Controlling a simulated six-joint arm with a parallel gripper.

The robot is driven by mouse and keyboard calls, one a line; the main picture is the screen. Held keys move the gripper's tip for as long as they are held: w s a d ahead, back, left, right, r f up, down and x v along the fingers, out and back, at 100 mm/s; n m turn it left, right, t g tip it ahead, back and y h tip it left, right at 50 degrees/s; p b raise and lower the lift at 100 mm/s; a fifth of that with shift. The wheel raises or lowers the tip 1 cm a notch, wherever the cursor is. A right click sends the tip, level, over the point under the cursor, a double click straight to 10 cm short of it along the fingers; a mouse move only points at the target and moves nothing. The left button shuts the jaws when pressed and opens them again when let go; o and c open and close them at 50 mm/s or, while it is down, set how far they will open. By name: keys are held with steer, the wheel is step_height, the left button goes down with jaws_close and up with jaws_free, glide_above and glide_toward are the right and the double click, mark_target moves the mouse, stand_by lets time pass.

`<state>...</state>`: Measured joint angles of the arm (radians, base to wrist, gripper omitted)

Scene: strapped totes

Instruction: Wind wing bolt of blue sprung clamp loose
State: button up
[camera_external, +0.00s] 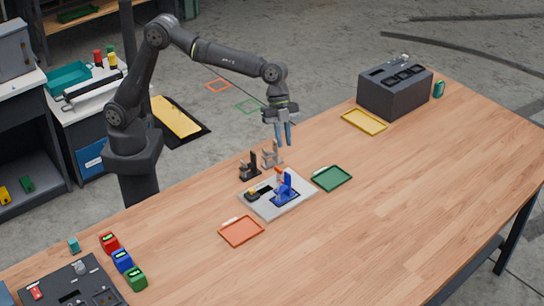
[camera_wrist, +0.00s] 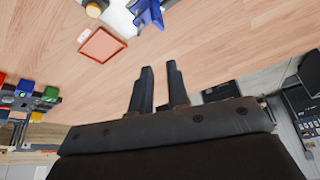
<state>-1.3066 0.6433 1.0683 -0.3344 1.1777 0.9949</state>
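The blue clamp (camera_external: 286,188) stands on a light grey plate (camera_external: 268,207) in the middle of the table. A small orange part (camera_external: 280,171) shows at its top left; I cannot tell if this is the wing bolt. The clamp also shows, cut off, at the top edge of the wrist view (camera_wrist: 148,12). My gripper (camera_external: 284,142) hangs above and behind the plate, fingers pointing down. Its two fingers are apart with nothing between them, as the wrist view also shows (camera_wrist: 160,70). It touches nothing.
A yellow-topped part (camera_external: 253,192) sits on the plate left of the clamp. Two small fixtures, black (camera_external: 250,167) and grey (camera_external: 271,156), stand behind it. Orange (camera_external: 241,231), green (camera_external: 332,178) and yellow (camera_external: 364,122) trays lie around. A dark box (camera_external: 395,90) stands back right. The right tabletop is clear.

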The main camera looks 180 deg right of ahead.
steer(key=a+v, duration=0.1)
steer(key=v, duration=0.6)
steer(key=shift+s+a+r, duration=0.15)
steer(key=shift+a+r, duration=0.05)
steer(key=shift+a, duration=0.2)
steer(key=shift+r, duration=0.1)
stand_by(0.4)
steer(key=v, duration=1.7)
steer(key=shift+s+r, duration=0.1)
steer(key=o, duration=0.6)
steer(key=n+g+y, duration=0.2)
steer(key=n+g, duration=0.1)
steer(key=n, duration=0.8)
glide_above(275, 190)
steer(key=s+d, duration=0.2)
steer(key=d, duration=0.4)
step_height(275, 190, down, 20)
steer(key=x, duration=1.7)
steer(key=shift+w+a, duration=0.1)
